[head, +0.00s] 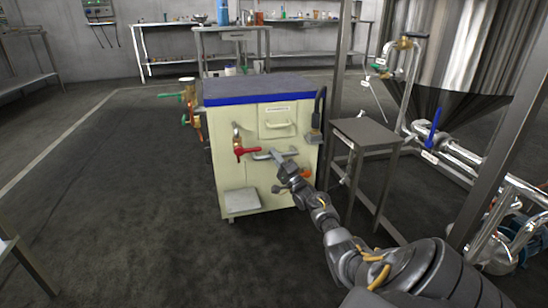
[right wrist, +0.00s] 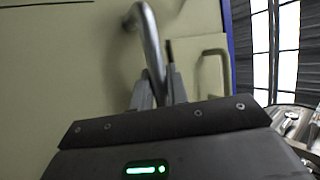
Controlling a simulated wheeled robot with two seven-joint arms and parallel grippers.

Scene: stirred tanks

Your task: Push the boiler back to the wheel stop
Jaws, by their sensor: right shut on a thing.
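The boiler (head: 222,150) is a cream cabinet with a dark top edged in blue, standing on the dark floor in the middle of the head view. Its front has a red-levered valve (head: 243,150), a small drawer-like panel and a grey bar handle (head: 262,155). My right gripper (head: 281,163) is at the boiler's front, shut on this bar handle. In the right wrist view, the fingers (right wrist: 160,88) close around the curved metal bar (right wrist: 149,35). I cannot make out a wheel stop. My left gripper is not in view.
A small dark side table (head: 366,133) stands just right of the boiler, near a steel tank (head: 455,45) with pipes and a blue-handled valve (head: 434,128). A workbench (head: 232,32) stands behind. Floor (head: 110,190) to the left is open.

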